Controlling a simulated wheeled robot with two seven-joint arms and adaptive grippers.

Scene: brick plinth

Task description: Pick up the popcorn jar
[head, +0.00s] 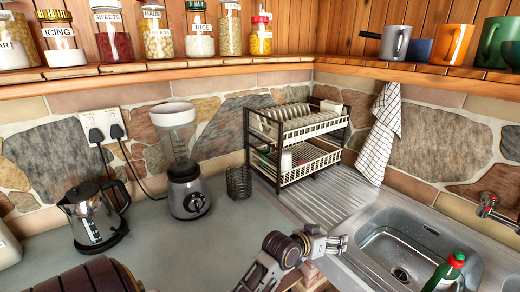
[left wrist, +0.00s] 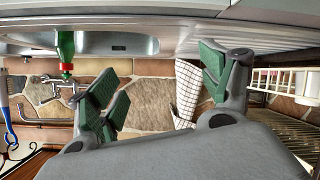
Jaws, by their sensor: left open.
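Several labelled jars stand in a row on the wooden shelf (head: 190,69) at the top left of the head view. I cannot read a popcorn label on any of them. A jar with pale yellow contents (head: 157,35) and another yellowish jar (head: 230,30) stand among them, with partly unreadable labels. My left gripper (head: 340,243) is low in the head view, beside the sink and well below the shelf. In the left wrist view its green-padded fingers (left wrist: 160,75) are apart with nothing between them. No jar shows there. My right gripper is not in view.
A blender (head: 187,190) and a kettle (head: 92,214) stand on the counter below the shelf. A dish rack (head: 300,142) is in the corner. The sink (head: 410,245) holds a green bottle (head: 446,273). Mugs (head: 395,42) line the right shelf.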

